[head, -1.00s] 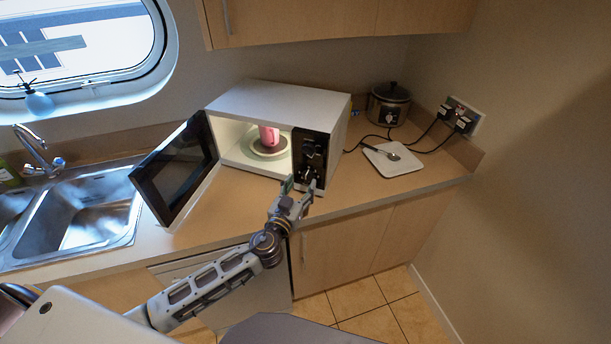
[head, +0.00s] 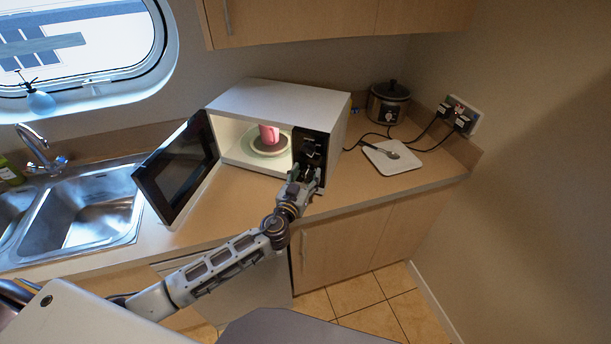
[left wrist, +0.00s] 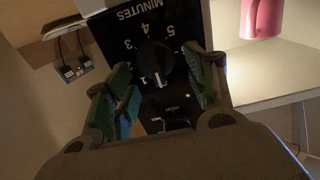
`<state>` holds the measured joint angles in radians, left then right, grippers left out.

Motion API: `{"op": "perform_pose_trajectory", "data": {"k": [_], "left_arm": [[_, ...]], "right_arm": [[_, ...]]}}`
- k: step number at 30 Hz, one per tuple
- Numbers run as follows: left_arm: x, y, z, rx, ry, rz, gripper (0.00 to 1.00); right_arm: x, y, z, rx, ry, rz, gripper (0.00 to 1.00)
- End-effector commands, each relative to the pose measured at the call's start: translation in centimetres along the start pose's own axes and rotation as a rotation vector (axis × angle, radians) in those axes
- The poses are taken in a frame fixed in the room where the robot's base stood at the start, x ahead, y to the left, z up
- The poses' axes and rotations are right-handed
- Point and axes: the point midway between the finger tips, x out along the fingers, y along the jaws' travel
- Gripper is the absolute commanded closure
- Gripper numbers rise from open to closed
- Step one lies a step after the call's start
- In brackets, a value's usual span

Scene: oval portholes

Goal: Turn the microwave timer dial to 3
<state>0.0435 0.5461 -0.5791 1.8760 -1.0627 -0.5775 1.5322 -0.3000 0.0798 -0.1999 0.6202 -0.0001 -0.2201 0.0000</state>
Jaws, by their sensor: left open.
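The white microwave (head: 275,98) stands on the counter with its door (head: 178,168) swung open to the left. Its black control panel (head: 311,147) faces me on the right of the opening. In the left wrist view the dark round timer dial (left wrist: 153,62) has white numbers around it, under the word MINUTES. A white mark shows low on the dial, near the 1; its exact setting is hard to tell. My left gripper (head: 305,178) is at the lower panel. Its open fingers (left wrist: 156,62) lie on either side of the dial; contact cannot be told. My right gripper is out of view.
A pink mug (head: 269,135) sits inside the microwave on the turntable. A slow cooker (head: 388,104), a white board (head: 392,158) with a utensil, and plugged sockets (head: 459,115) are to the right. The sink (head: 85,215) is left.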

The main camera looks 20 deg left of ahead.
Motion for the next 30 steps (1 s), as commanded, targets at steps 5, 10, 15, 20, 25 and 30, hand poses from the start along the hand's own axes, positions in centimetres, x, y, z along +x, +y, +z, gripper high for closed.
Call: {"op": "perform_pose_trajectory", "data": {"k": [5, 10, 15, 20, 25, 30], "left_arm": [[-0.01, -0.01, 0.01, 0.0, 0.0, 0.0, 0.56], [-0.01, -0.01, 0.01, 0.0, 0.0, 0.0, 0.78], [-0.01, -0.02, 0.01, 0.0, 0.0, 0.0, 0.88], [-0.01, -0.01, 0.02, 0.008, 0.0, -0.001, 0.88], [-0.01, 0.01, 0.04, 0.036, 0.0, -0.001, 0.88], [-0.01, 0.09, 0.09, 0.09, 0.001, -0.002, 0.88]], "right_arm": [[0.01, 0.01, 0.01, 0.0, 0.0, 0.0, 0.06], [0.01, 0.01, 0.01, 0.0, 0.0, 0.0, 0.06], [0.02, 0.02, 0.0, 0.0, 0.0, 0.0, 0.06], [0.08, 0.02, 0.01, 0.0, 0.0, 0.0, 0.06], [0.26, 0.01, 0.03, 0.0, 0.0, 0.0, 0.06], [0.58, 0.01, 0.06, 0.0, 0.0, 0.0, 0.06]]}}
